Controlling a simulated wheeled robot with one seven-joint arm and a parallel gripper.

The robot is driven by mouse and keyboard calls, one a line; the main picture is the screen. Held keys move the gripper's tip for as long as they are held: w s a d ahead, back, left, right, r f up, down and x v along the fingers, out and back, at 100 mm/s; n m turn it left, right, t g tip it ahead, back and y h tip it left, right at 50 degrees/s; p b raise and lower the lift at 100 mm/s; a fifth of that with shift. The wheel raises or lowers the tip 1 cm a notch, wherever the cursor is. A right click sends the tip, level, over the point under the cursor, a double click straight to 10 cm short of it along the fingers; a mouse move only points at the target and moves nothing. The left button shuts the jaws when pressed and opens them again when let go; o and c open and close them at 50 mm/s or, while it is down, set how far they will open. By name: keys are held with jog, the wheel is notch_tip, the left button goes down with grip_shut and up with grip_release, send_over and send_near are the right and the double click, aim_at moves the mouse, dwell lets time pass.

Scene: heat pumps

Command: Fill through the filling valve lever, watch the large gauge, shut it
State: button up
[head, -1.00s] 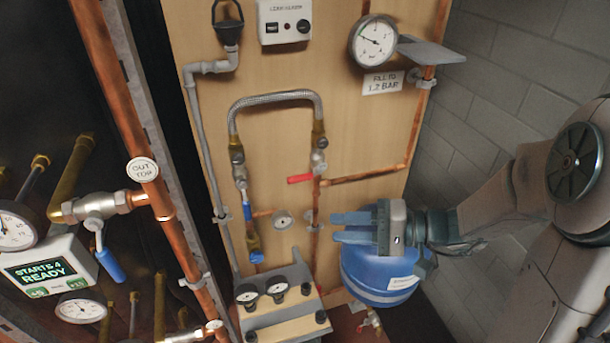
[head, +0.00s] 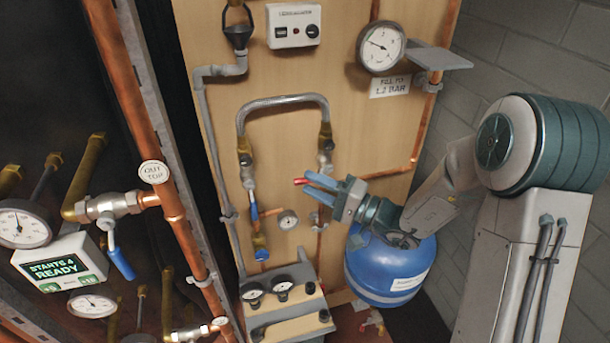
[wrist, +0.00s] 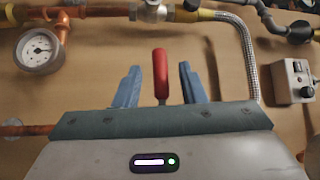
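In the wrist view the red lever (wrist: 160,75) stands between the two blue fingers of my gripper (wrist: 159,88), with a visible gap on each side. My gripper (head: 308,188) is open, its fingertips at the lever and partly covering it in the head view. The large gauge (head: 381,47) is at the upper right, above a sign (head: 390,86) reading "FILL TO 1.2 BAR". Its needle points to the upper left; the exact reading is too small to tell.
A small gauge (head: 288,220) and a blue-handled valve (head: 254,216) are left of my gripper. A blue tank (head: 395,275) is below my arm. A grey shelf (head: 440,58) juts out right of the large gauge. A copper pipe (head: 140,150) runs along the left.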

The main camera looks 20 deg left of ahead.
jog(key=shift+x, duration=1.45)
grip_shut()
jog(key=shift+d+f, duration=0.1)
jog(key=shift+f, duration=0.05)
